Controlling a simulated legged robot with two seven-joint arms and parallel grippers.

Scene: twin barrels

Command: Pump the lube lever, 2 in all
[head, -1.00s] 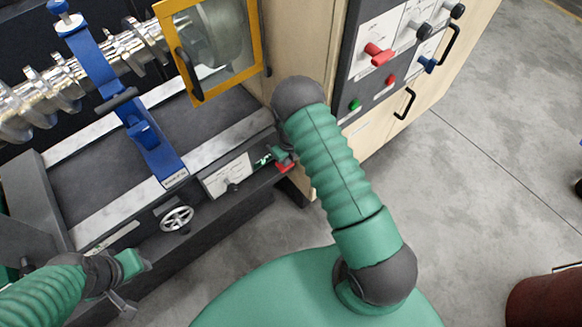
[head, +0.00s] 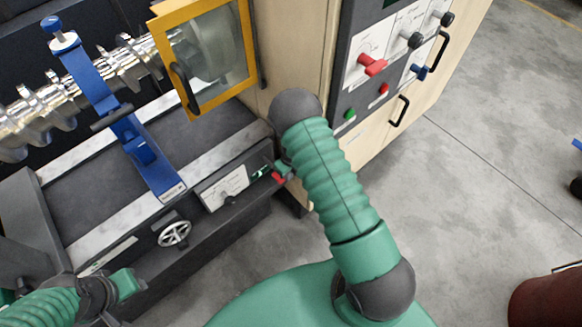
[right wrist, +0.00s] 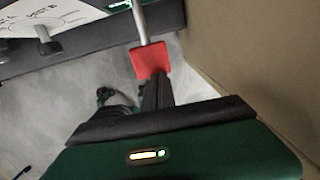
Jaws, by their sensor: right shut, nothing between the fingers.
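The lube lever shows in the right wrist view as a metal rod with a flat red end (right wrist: 150,62). In the head view its red end (head: 278,178) is small, at the right end of the machine's front face. My right gripper (head: 286,168) is right by that end, mostly hidden behind my own forearm. In the right wrist view my shut, empty right fingers (right wrist: 157,94) reach up to the red end; I cannot tell whether they touch it. My left gripper (head: 128,285) is at the lower left, clear of the lever; its jaw opening cannot be made out.
The machine front carries a small handwheel (head: 174,233) and a pale dial plate (head: 223,187). A yellow-framed guard (head: 205,50) and a control cabinet (head: 385,60) stand behind.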

